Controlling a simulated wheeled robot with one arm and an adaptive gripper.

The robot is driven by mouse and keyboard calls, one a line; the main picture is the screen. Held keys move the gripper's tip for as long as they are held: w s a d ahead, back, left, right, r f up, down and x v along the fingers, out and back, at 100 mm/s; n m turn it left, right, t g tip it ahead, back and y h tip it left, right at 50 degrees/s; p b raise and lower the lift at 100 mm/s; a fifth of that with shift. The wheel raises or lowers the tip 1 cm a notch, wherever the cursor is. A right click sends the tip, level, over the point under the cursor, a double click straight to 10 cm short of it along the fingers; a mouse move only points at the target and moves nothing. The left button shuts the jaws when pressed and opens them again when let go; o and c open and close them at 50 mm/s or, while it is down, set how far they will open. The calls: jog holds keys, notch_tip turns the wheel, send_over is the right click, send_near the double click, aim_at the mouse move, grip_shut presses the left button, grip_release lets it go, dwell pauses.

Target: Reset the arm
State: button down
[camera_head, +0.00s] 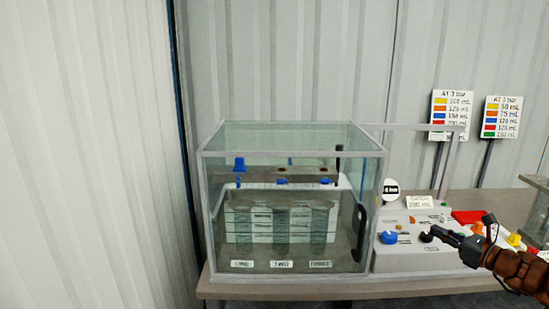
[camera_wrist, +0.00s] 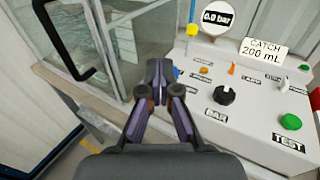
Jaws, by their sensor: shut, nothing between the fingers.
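My gripper (camera_head: 434,233) is at the right of the head view, in front of the control panel (camera_head: 398,263). In the wrist view my gripper (camera_wrist: 158,80) has its fingertips together with nothing between them. It appears apart from the knobs. The panel also shows in the wrist view, with a black knob (camera_wrist: 224,96) marked BAR, a green button (camera_wrist: 291,121) marked TEST, a small orange switch (camera_wrist: 231,69) and a gauge (camera_wrist: 215,19) reading 0.0 bar. A blue knob (camera_head: 388,237) shows on the panel in the head view.
A glass tank (camera_head: 215,228) with a black door handle (camera_head: 360,232) stands left of the panel on a bench (camera_head: 325,287). Inside are several clear cylinders. A "CATCH 200 mL" sign (camera_head: 419,202) stands on the panel. Two colour charts (camera_head: 451,114) (camera_head: 502,117) stand behind.

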jog(key=s+a+r+n+g+y, duration=0.1)
jog(key=s+a+n+g, duration=0.35)
jog(key=a, duration=0.75)
jog(key=s+a+r+n+g+y, duration=0.1)
jog(key=s+a+n+g+y, duration=0.15)
jog(key=a+n, duration=0.6)
jog(key=s+a+r+n+g+y, duration=0.1)
jog(key=s+a+r+n+g, duration=0.2)
jog(key=a, duration=1.1)
jog(key=s+a+f+n+g+h, duration=0.2)
jog(key=s+a+f+n+g, duration=0.15)
jog(key=s, duration=0.45)
jog(key=s+a+f+n+g+h, duration=0.3)
jog(key=s+n, duration=0.2)
jog(key=s, duration=0.3)
jog(key=s+d+f+n+h, duration=0.2)
jog(key=s+d+n+h, duration=0.1)
jog(key=s, duration=0.4)
jog(key=s+d+f+n+h, duration=0.1)
jog(key=s+d+n+h, duration=0.2)
jog(key=s+d, duration=0.3)
jog(key=shift+s+f+g+h, duration=0.4)
jog(key=shift+s+h, duration=0.15)
jog(key=shift+s, duration=0.45)
